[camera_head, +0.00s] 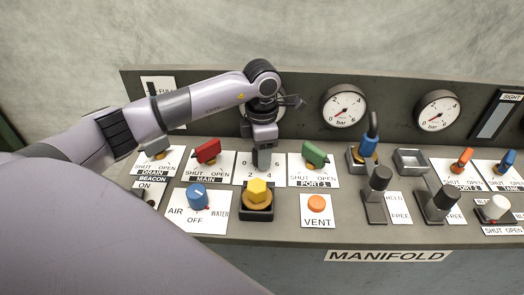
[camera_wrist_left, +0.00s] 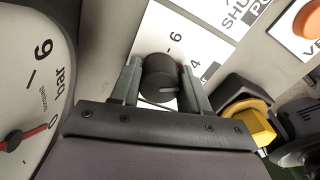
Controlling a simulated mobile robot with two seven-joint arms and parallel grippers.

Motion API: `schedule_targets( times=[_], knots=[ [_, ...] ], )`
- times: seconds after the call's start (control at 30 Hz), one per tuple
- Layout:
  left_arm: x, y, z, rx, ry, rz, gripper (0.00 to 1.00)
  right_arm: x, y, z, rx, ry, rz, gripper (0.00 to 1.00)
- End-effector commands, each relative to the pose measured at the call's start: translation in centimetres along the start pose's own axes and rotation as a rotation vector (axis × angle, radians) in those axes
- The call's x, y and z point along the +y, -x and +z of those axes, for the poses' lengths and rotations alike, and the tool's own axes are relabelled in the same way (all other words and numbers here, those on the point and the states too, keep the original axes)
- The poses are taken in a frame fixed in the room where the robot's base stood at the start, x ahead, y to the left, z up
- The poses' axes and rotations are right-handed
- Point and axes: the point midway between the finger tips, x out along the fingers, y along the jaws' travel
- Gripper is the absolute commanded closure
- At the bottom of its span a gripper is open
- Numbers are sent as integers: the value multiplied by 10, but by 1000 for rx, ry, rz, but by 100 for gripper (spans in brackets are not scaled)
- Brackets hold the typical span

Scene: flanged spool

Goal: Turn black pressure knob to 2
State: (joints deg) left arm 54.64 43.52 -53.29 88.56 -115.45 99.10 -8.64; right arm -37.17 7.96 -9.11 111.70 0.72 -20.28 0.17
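The black pressure knob (camera_wrist_left: 160,76) stands on a white plate (camera_wrist_left: 149,38) marked 0, 2, 4 and 6. In the left wrist view the knob sits between the two fingers of my left gripper (camera_wrist_left: 162,82), which appear to press on its sides. A pale line on its top points to the right there, and the 6 and 4 show beyond it. In the head view my left gripper (camera_head: 262,160) comes down from above onto the plate and hides the knob. My right gripper is in neither view.
A yellow hexagonal knob (camera_head: 258,190) stands just in front of the plate. A red handle (camera_head: 207,151) is to the left, a green one (camera_head: 315,153) to the right. The left wrist view shows a gauge (camera_wrist_left: 28,100) with its red needle near 0.

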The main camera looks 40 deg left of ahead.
Motion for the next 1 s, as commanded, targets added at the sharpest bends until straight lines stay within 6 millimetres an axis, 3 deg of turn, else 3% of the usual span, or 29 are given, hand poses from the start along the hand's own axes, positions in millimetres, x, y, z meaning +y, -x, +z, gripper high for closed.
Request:
schedule_targets(
  times=[0.07, 0.57, 1.0],
  knots=[
    [0, 0, 0, -1, 0, 0, 85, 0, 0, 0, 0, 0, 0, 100],
    [0, 0, 1, -5, -51, 1, 86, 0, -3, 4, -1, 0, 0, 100],
    [-1, -1, 2, -8, -387, 3, 86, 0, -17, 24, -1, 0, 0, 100]
  ],
)
